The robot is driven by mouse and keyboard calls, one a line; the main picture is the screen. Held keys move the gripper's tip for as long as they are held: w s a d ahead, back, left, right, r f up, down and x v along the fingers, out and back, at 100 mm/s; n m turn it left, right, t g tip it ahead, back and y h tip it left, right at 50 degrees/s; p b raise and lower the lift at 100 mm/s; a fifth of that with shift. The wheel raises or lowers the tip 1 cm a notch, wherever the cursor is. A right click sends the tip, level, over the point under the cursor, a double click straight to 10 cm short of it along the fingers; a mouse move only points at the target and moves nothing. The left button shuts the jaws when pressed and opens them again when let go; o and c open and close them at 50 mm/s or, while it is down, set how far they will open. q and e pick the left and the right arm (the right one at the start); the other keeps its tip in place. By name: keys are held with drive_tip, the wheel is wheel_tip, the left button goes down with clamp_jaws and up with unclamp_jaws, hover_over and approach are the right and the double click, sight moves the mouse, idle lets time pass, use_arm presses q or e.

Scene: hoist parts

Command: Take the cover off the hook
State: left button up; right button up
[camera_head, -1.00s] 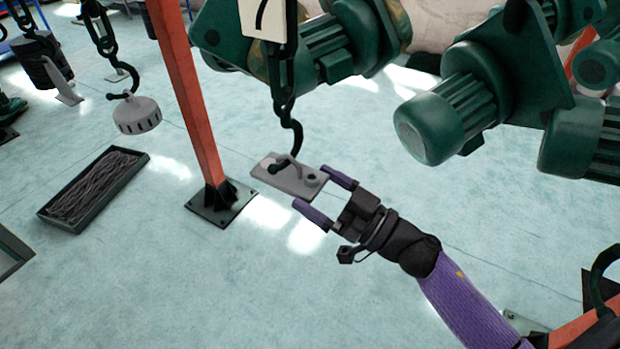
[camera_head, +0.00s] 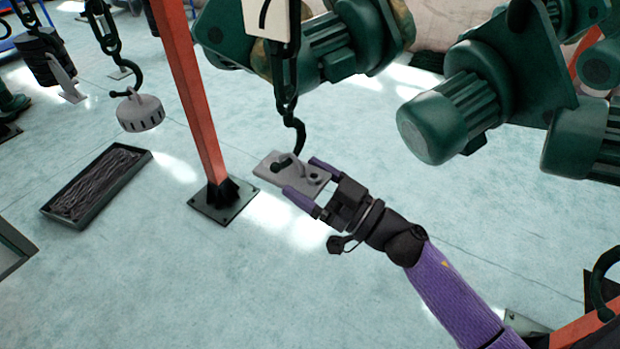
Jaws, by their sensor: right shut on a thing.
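The cover, a flat grey plate (camera_head: 267,173) with a curved handle on top, hangs in the middle of the view. The dark hook (camera_head: 299,138) comes down to the handle on a chain and passes through or against it; the exact contact is too small to tell. My right gripper (camera_head: 298,178) comes in from the lower right. Its two purple fingers lie along opposite edges of the plate's right end, shut on it. My left gripper is not in view.
An orange post (camera_head: 190,95) stands just left of the plate. Large green motors (camera_head: 450,120) hang at upper right. A round grey slotted part (camera_head: 140,112) hangs on another hook at left. A dark tray of chain (camera_head: 97,185) lies on the floor. Floor below is clear.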

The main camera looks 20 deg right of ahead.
clamp_jaws()
drive_tip(key=shift+s+a+r+m+p, duration=0.15)
drive_tip(key=shift+r+m+p, duration=0.55)
drive_tip(key=shift+p, duration=0.55)
drive_tip(key=shift+f+h, duration=0.2)
drive_tip(key=shift+h, duration=0.1)
drive_tip(key=shift+s+a+r+m+t+p, duration=0.3)
drive_tip(key=shift+a+m+p, duration=0.1)
drive_tip(key=shift+m+p, duration=0.35)
drive_tip(key=shift+a, duration=0.1)
drive_tip(key=shift+f, duration=0.1)
